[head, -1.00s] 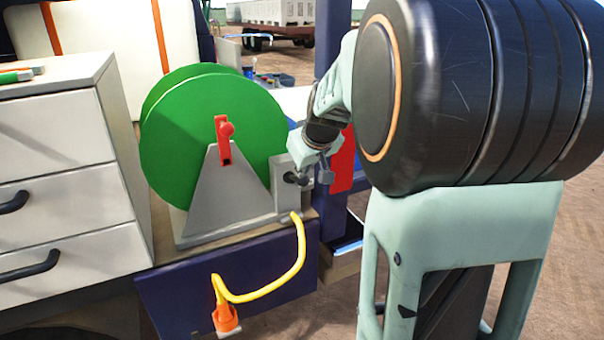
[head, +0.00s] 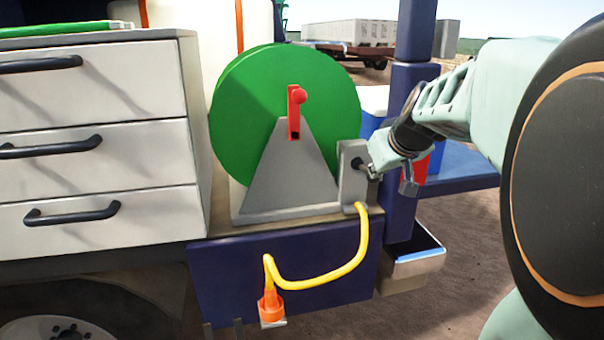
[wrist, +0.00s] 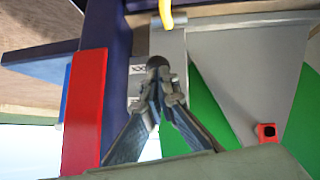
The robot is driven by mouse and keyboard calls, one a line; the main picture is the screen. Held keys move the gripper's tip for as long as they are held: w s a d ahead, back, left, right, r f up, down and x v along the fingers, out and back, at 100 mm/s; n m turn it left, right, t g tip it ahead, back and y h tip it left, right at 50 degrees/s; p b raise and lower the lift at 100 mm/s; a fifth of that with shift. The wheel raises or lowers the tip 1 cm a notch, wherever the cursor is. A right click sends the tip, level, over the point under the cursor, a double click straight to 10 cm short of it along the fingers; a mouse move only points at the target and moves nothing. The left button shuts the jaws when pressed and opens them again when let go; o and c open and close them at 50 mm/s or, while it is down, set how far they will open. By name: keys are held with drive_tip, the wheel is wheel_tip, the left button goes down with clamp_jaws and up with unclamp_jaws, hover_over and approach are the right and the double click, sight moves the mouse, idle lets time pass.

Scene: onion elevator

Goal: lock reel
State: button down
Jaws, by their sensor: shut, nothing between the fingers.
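The green reel (head: 265,110) stands upright on a grey triangular bracket (head: 292,178) on the cart's deck. A red crank with a round knob (head: 294,108) is at its hub. The crank also shows as a small red square end in the wrist view (wrist: 267,132). A grey block (head: 351,190) stands at the bracket's right, with a yellow hose (head: 340,268) leaving its foot. My gripper (head: 374,171) is shut and empty at the block's right side. In the wrist view my fingertips (wrist: 158,80) overlap a dark knob (wrist: 157,62) by the block; I cannot tell whether they touch it.
White drawers (head: 100,130) with dark handles stand left of the reel. A blue post (head: 403,120) and a red panel (wrist: 83,110) are close beside my gripper. An orange hose end (head: 271,306) hangs at the blue front panel. Open ground lies at the right.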

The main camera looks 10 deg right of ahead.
wheel_tip(320, 180, down, 6)
drive_tip(key=b, duration=0.6)
drive_tip(key=shift+s+b, duration=0.2)
drive_tip(key=shift+b, duration=0.15)
